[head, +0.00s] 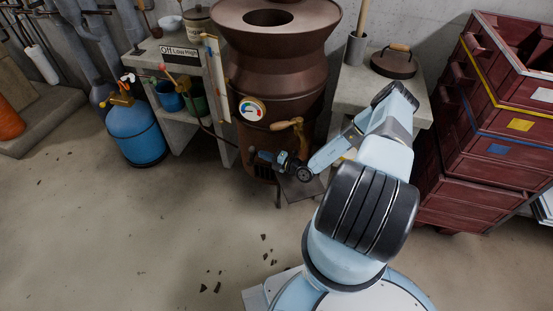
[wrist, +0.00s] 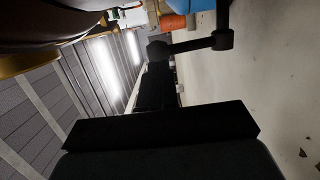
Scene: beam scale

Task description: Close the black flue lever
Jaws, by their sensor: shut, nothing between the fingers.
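The brown stove (head: 270,90) stands at the back middle of the head view, with a round gauge and a wooden handle on its front. My gripper (head: 257,157) is low at the stove's front, below the gauge. Its fingers are shut and empty. In the wrist view the dark fingers (wrist: 155,88) point up the picture. A black lever (wrist: 190,46), a bar with a rounded knob at its left end, lies just beyond the fingertips. I cannot tell whether they touch. The lever is not clear in the head view, where my gripper is in front of that area.
A blue gas bottle (head: 135,133) stands left of the stove, beside a concrete shelf (head: 195,125) with cups. A concrete bench (head: 350,92) with a lidded pan is on the right, then stacked red crates (head: 480,150). The floor in front is mostly clear.

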